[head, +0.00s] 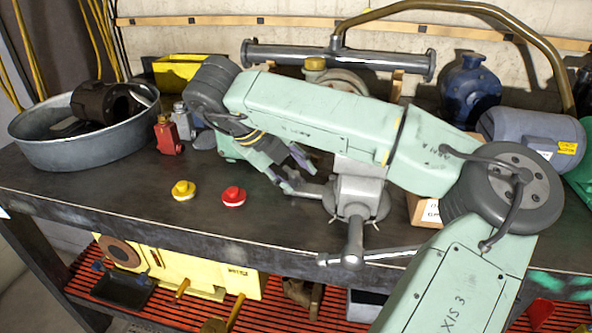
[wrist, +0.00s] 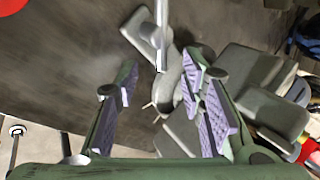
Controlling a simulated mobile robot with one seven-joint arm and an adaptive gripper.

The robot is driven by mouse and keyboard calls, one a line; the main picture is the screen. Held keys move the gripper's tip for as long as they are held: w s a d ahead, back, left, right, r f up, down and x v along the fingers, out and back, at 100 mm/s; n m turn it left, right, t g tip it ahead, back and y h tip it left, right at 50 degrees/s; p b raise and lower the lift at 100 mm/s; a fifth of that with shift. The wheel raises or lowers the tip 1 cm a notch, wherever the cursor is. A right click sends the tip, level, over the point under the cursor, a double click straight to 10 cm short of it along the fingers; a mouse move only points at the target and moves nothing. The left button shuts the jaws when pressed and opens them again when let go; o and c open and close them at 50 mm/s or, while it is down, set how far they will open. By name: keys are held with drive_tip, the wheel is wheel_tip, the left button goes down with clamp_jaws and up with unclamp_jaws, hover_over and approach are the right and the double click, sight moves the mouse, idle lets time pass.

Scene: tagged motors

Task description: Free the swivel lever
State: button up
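A grey bench vise (head: 358,197) stands on the dark workbench, with its spindle (head: 355,240) and long crossbar handle (head: 385,254) toward the front edge. Small thin levers (head: 375,225) stick out low at the vise's base; I cannot tell for sure which one is the swivel lever. In the wrist view, the vise base (wrist: 172,88) shows between the fingers, with a thin lever (wrist: 151,105) near the left finger. My gripper (head: 312,177) is open at the vise's left side. Its two purple-padded fingers (wrist: 162,75) are apart, with nothing clamped. Contact is unclear.
A yellow button (head: 184,190) and a red button (head: 233,196) sit on the bench left of my gripper. A metal basin (head: 85,140) stands far left. The bench front left is clear.

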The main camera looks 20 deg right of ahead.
drive_tip(key=shift+w+d+f, duration=0.1)
drive_tip(key=shift+d+f, duration=0.25)
drive_tip(key=shift+f, duration=0.25)
drive_tip(key=shift+c, duration=0.5)
clamp_jaws()
